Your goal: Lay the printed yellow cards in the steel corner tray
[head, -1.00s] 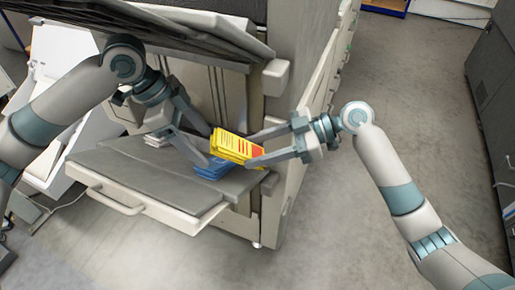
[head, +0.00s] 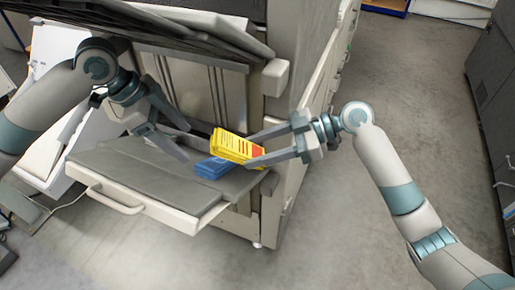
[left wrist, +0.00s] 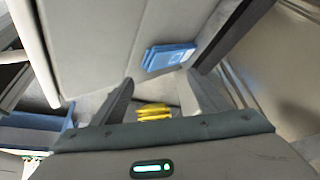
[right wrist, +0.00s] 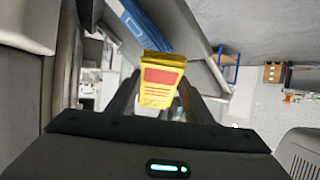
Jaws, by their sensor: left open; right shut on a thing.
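The printed yellow cards (head: 233,145) form a small stack with a red patch. My right gripper (head: 252,150) is shut on their right end and holds them above a blue stack (head: 213,167). In the right wrist view the yellow cards (right wrist: 160,80) stand between the fingers. My left gripper (head: 185,142) is open and empty, left of the cards and apart from them. In the left wrist view something yellow (left wrist: 153,111) shows between the fingers; I cannot tell whether it is the held stack. I cannot surely identify the steel corner tray in these views.
The blue stack lies on a grey shelf (head: 130,165) that juts from a large machine (head: 300,60); it also shows in the left wrist view (left wrist: 168,57). A pale handle (head: 112,203) sticks out at the shelf's front. The floor (head: 420,90) at right is open.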

